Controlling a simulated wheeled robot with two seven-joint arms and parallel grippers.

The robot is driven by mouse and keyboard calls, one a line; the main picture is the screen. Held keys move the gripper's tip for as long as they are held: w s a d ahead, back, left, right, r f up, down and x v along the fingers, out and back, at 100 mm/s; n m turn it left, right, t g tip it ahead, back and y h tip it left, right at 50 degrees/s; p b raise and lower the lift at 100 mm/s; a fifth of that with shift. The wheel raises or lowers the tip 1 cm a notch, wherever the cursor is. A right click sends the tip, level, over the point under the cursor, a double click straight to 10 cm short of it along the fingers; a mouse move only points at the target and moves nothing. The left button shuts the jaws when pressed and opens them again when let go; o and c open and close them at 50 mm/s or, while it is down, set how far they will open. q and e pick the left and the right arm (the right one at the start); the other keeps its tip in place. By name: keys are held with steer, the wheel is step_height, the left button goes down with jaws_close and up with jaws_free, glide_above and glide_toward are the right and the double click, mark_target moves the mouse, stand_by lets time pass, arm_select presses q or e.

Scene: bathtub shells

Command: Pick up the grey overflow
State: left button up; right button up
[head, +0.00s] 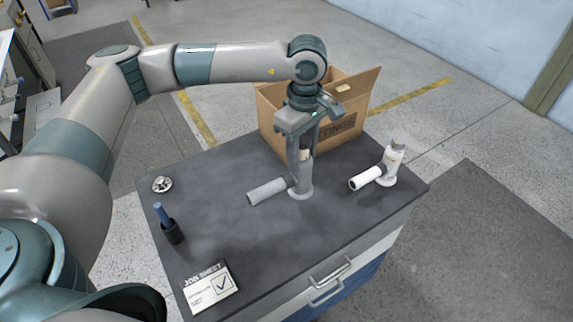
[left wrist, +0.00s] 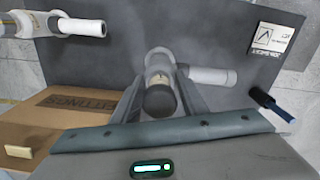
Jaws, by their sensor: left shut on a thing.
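The grey overflow (head: 268,191) stands upright on the dark worktop, its side pipe pointing left in the head view. It also shows in the left wrist view (left wrist: 160,70), seen from above between the fingers. My left gripper (head: 304,160) points straight down over it, with its fingers on either side of the upright body, shut on it. The base of the overflow appears to rest on the worktop. A white overflow (head: 391,163) of similar shape stands to the right, apart from the gripper; it also shows in the left wrist view (left wrist: 80,27). My right gripper is not in view.
An open cardboard box (head: 345,120) stands at the back of the worktop (head: 230,250), close behind the gripper. The front middle is clear.

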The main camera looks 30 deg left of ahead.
arm_select(q)
steer(key=d+r+b, duration=0.2)
steer(key=d+r, duration=0.2)
steer(key=d, duration=0.3)
steer(key=shift+r, duration=0.15)
steer(key=shift+s+d, duration=0.1)
